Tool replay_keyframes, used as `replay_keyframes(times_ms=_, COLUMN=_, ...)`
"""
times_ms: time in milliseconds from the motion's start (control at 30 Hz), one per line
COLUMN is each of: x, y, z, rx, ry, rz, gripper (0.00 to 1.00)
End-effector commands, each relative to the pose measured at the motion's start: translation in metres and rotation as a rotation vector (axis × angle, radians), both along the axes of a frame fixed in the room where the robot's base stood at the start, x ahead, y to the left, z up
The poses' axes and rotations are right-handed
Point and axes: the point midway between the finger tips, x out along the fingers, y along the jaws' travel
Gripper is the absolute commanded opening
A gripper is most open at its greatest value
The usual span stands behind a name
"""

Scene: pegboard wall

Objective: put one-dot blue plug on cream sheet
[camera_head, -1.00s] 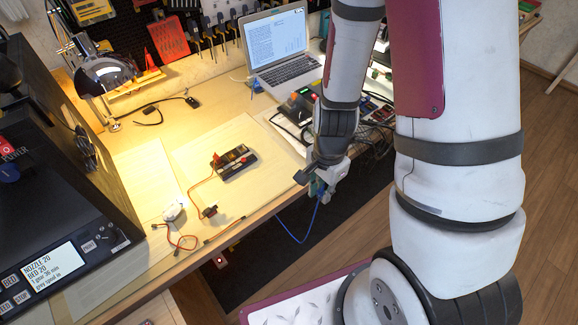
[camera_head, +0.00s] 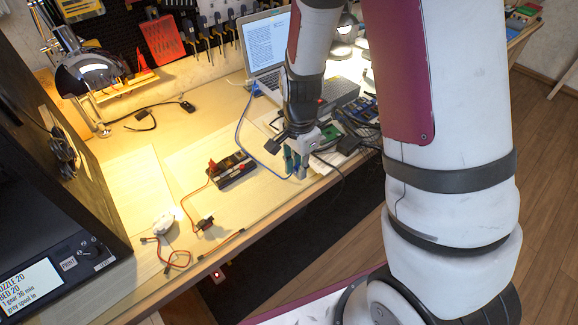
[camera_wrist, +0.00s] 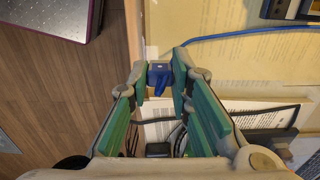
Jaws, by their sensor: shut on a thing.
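My gripper (camera_head: 297,168) is over the front edge of the workbench, right of the black device. In the wrist view, its green-padded fingers (camera_wrist: 159,82) are shut on a blue plug (camera_wrist: 159,75). A small pale mark shows on the plug; I cannot surely count its dots. Its blue cable (camera_wrist: 240,35) runs off to the right, and in the head view the cable (camera_head: 238,125) loops up toward the laptop. A cream sheet (camera_head: 200,152) lies on the bench left of my gripper.
A black device (camera_head: 232,172) sits on the cream sheet. Red wires and small parts (camera_head: 205,222) lie at its front left. A laptop (camera_head: 263,50) stands behind. A white printed page (camera_wrist: 162,112) and dark cables lie near the gripper. The sheet's back left is clear.

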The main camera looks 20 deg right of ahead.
Motion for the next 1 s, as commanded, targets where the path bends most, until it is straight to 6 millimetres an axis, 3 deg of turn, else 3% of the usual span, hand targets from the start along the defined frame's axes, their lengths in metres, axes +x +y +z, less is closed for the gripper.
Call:
replay_keyframes(times_ms=100, x=0.023, y=0.005, z=-0.003, rx=0.0, ry=0.0, rz=0.002, gripper=0.04)
replay_keyframes(times_ms=267, x=0.037, y=0.008, z=-0.004, rx=0.0, ry=0.0, rz=0.001, gripper=0.04)
replay_keyframes(times_ms=600, x=0.037, y=0.007, z=-0.037, rx=0.0, ry=0.003, rz=-0.001, gripper=0.04)
replay_keyframes(times_ms=1000, x=0.038, y=0.007, z=-0.043, rx=0.0, ry=0.0, rz=0.0, gripper=0.04)
